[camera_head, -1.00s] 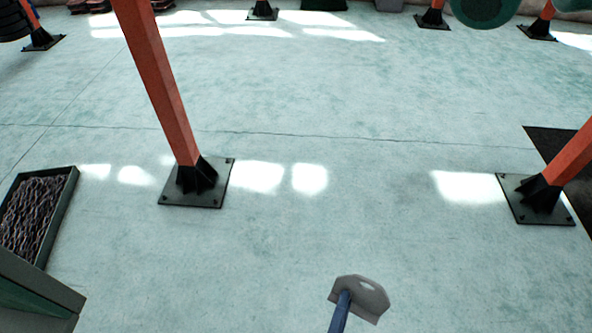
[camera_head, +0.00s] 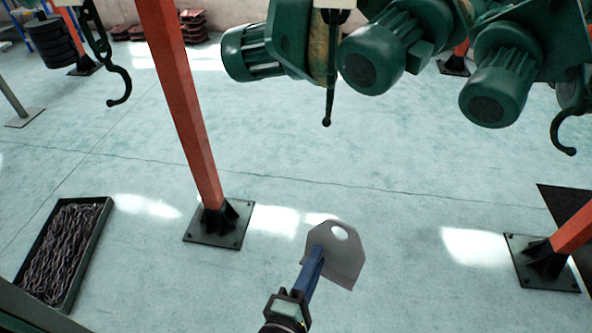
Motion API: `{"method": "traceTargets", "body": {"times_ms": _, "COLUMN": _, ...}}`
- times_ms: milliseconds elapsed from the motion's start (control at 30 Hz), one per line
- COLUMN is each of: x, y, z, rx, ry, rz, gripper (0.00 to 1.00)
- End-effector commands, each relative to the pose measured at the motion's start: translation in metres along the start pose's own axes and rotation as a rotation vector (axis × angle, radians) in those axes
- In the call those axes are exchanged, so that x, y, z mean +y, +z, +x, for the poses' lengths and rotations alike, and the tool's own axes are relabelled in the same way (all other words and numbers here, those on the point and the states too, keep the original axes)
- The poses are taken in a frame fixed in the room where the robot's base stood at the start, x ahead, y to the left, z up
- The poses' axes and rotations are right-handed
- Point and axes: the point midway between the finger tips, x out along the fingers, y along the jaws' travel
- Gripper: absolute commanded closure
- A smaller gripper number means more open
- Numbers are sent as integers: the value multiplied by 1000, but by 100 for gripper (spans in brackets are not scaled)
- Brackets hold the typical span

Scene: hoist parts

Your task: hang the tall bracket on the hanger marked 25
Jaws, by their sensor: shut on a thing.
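My gripper (camera_head: 317,252), with blue fingers, is shut on a grey plate with a round hole near its top edge, which I take to be the tall bracket (camera_head: 345,262). It is held in the air at the lower middle, its lower part partly behind the fingers. Dark hooks hang from above: one at the left (camera_head: 119,85), one in the middle (camera_head: 328,100) seen nearly edge-on, and one at the right (camera_head: 562,135). The middle hook is above the bracket in the picture and apart from it. No mark 25 is readable on any hanger.
Green hoist motors (camera_head: 372,62) fill the upper right. An orange post (camera_head: 180,100) stands left of the bracket, another post (camera_head: 575,235) at the right edge. A tray of chain (camera_head: 93,250) lies at lower left. Open floor lies between the posts.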

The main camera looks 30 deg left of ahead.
Motion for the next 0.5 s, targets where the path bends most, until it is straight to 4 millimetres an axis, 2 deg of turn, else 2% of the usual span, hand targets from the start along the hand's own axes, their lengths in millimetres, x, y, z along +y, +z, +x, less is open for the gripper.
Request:
{"method": "traceTargets", "body": {"times_ms": 33, "x": 32, "y": 3, "z": -2, "rx": 19, "ry": 15, "rz": 1, "gripper": 100}}
{"method": "traceTargets", "body": {"times_ms": 200, "x": 87, "y": 2, "z": -6, "rx": 87, "ry": 19, "rz": -12, "gripper": 100}}
{"method": "traceTargets", "body": {"times_ms": 300, "x": 115, "y": 1, "z": -9, "rx": 122, "ry": 22, "rz": -19, "gripper": 100}}
{"method": "traceTargets", "body": {"times_ms": 500, "x": 152, "y": 2, "z": -13, "rx": 171, "ry": 20, "rz": -31, "gripper": 100}}
